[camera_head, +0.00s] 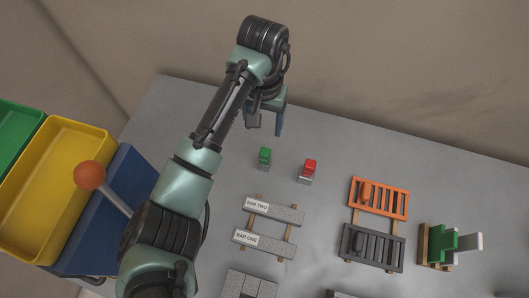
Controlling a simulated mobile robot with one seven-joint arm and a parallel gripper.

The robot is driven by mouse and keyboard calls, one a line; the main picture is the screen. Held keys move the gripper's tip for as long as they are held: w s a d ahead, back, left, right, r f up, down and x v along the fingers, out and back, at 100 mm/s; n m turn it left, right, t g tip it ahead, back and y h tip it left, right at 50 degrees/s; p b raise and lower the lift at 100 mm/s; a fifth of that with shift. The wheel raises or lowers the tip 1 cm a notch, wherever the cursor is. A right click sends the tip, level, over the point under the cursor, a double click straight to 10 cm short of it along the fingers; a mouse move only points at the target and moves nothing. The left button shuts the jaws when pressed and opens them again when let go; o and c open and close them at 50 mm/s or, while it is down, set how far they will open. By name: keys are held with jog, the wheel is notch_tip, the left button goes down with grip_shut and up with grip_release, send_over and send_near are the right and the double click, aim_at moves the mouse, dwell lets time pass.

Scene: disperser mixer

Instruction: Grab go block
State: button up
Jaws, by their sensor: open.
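A small green block (264,157), which fits the name go block, stands on the grey table (340,150). No wording on it can be read. A red block (309,167) on a pale base stands a little to its right. My gripper (266,121) hangs above the far part of the table, just above the green block in the picture. Its two fingers are apart with nothing seen between them. The gripper and the green block are apart; the height of the gap cannot be told.
Plates labelled BAR TWO (278,210) and BAR ONE (268,244) lie nearer. An orange rack (400,205), a dark rack (395,249) and a green-and-grey stand (438,243) are at the right.

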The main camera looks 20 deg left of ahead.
aim_at(265, 151)
notch_tip(265, 151, down, 7)
jog(key=b, duration=0.7)
jog(key=shift+d+f, duration=0.15)
jog(key=shift+f, duration=0.05)
jog(key=f+b, duration=0.1)
jog(key=b, duration=0.1)
jog(key=f+b, duration=0.4)
jog(key=shift+s+d+f, duration=0.1)
jog(key=shift+s+d, duration=0.05)
jog(key=shift+s, duration=0.25)
grip_shut()
